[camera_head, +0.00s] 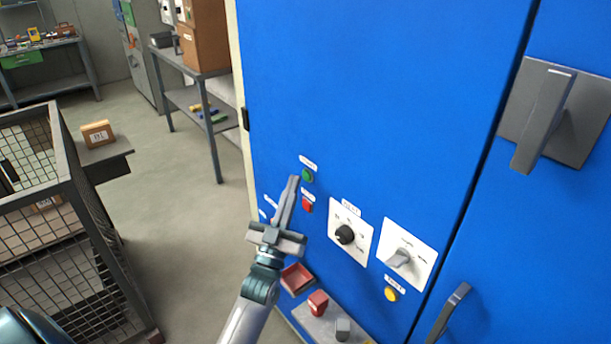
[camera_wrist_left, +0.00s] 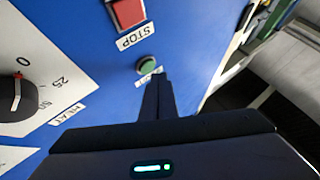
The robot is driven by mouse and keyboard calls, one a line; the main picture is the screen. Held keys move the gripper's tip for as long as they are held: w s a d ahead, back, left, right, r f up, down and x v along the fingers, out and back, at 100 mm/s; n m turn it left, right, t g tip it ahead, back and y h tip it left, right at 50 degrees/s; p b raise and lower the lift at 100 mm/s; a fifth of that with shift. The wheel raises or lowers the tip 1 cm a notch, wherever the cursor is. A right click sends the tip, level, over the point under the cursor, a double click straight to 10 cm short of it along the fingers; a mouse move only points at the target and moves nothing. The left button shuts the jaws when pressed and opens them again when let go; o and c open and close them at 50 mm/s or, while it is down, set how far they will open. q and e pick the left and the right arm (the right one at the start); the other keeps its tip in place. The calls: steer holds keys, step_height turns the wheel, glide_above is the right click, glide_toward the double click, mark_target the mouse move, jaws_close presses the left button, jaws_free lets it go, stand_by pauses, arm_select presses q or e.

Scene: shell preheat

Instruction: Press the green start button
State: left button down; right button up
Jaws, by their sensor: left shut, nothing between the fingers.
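The round green start button (camera_head: 307,175) sits on the blue cabinet front, with a small white label above it. My left gripper (camera_head: 294,180) is shut and empty, its fingertips just left of the green button in the head view. In the left wrist view the green button (camera_wrist_left: 147,66) shows just beyond the tips of the closed fingers (camera_wrist_left: 158,80), which partly cover its label. I cannot tell whether the fingertips touch the panel. The square red stop button (camera_head: 307,205) is below the green one; it also shows in the left wrist view (camera_wrist_left: 128,12). My right gripper is not in view.
A black dial (camera_head: 345,235), a grey switch (camera_head: 399,258) and a yellow button (camera_head: 391,294) are on the panel. A shelf (camera_head: 330,326) with a red block (camera_head: 317,302) and a red tray (camera_head: 296,279) lies below. A wire cage (camera_head: 70,200) stands left.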

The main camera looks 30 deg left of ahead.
arm_select(q)
steer(key=s, duration=0.1)
steer(key=s+a+p, duration=0.1)
steer(key=s, duration=0.1)
steer(key=s+a, duration=0.1)
steer(key=shift+s, duration=0.3)
stand_by(0.5)
stand_by(0.6)
